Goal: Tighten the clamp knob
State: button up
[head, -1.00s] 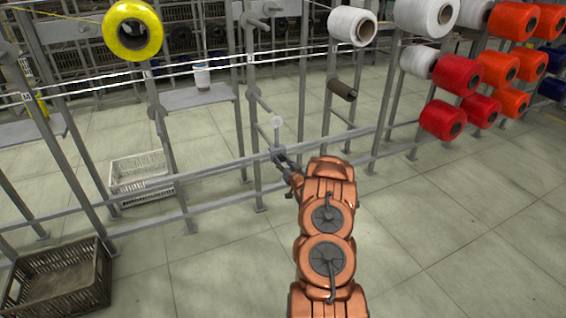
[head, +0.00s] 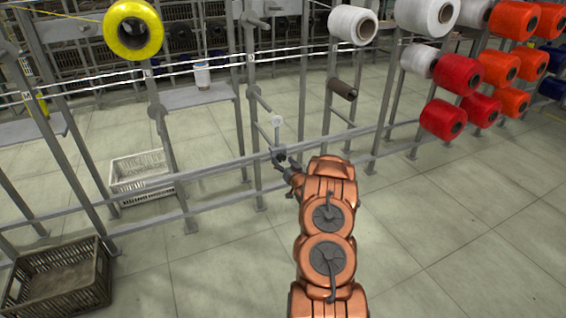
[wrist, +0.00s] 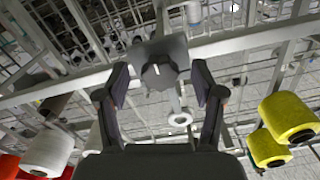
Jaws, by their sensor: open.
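The clamp knob (wrist: 158,76) is a dark, lobed knob with a small pale mark, in front of a dark grey block (wrist: 172,48) on the frame rail. In the wrist view it sits between the fingertips of my gripper (wrist: 160,84), with a visible gap on each side. The fingers are open and hold nothing. The knob is too small there to make out clearly.
The metal rack's lower rail (head: 220,167) crosses in front of me. A white crate (head: 140,180) and a dark crate (head: 58,282) stand on the floor at left. A yellow spool (head: 133,29) hangs upper left; red spools (head: 443,118) hang right. Floor at right is clear.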

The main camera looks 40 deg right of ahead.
jog(key=v, duration=1.1)
jog(key=shift+s+a, duration=0.15)
jog(key=shift+s, duration=0.15)
jog(key=w+a+r+n+g+y, duration=0.1)
jog(key=w+a+r+g, duration=0.1)
jog(key=w+a, duration=0.2)
jog(key=s+a+r+n+g+y, duration=0.1)
jog(key=s+a+r+g, duration=0.2)
jog(key=a, duration=0.6)
jog(key=s+a+r+n+g+y, duration=0.15)
jog(key=a+r+g, duration=0.3)
jog(key=a, duration=0.45)
jog(key=s+a+r+n+g+y, duration=0.1)
jog(key=s+a+r+g, duration=0.2)
jog(key=s+a, duration=0.75)
jog(key=s+a+r+n+g+y, duration=0.1)
jog(key=s+a+r+g, duration=0.45)
jog(key=s, duration=0.85)
jog(key=s+a+r+n+g, duration=0.1)
jog(key=s+a+g, duration=0.1)
jog(key=s+a, duration=0.9)
notch_tip(320, 180, up, 21)
jog(key=s+d+t+p, duration=0.1)
jog(key=p, duration=1.8)
jog(key=shift+s+f, duration=0.15)
jog(key=shift+s, duration=0.05)
